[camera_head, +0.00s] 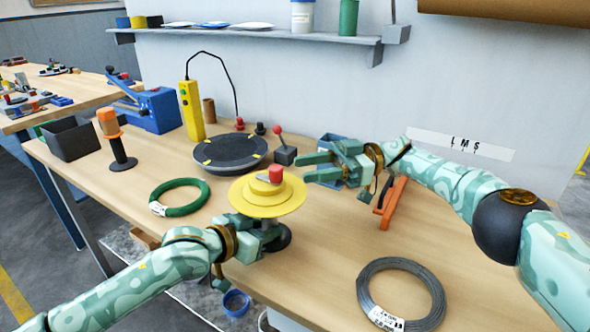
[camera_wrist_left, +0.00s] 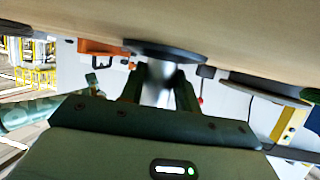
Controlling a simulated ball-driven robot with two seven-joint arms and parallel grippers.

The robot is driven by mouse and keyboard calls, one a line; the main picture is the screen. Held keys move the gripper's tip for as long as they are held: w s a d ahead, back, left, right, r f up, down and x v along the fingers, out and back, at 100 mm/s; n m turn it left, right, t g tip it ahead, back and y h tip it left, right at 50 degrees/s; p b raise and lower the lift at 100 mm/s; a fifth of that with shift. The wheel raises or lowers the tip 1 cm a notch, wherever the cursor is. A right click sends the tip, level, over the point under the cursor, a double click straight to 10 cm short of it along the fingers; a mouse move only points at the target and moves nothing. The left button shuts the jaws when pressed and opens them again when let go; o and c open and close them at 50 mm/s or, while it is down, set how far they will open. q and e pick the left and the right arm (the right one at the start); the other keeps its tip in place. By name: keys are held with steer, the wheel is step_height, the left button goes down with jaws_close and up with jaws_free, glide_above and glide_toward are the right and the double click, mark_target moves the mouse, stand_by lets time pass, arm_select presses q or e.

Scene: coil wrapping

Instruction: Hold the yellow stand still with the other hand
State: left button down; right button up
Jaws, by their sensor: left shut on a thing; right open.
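The yellow stand (camera_head: 262,196) has round yellow tiers, a red knob on top and a dark round base; it stands upright near the front middle of the table. My left gripper (camera_head: 262,232) is below the yellow discs at the front of the stand. In the left wrist view, its fingers are shut on the stand's grey post (camera_wrist_left: 158,78), next to the dark base disc (camera_wrist_left: 165,49). The head view hides most of this grip. My right gripper (camera_head: 308,168) is open and empty, behind and right of the stand, its fingers pointing left.
A green coil (camera_head: 179,186) lies left of the stand and a grey wire coil (camera_head: 367,293) at the front right. A dark turntable (camera_head: 230,150) is behind the stand. An orange tool (camera_head: 393,200) lies under my right arm. Table between stand and grey coil is clear.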

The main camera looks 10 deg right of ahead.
stand_by(0.3)
arm_select(q)
steer(key=c, duration=0.9)
jaws_free()
steer(key=shift+c, duration=0.2)
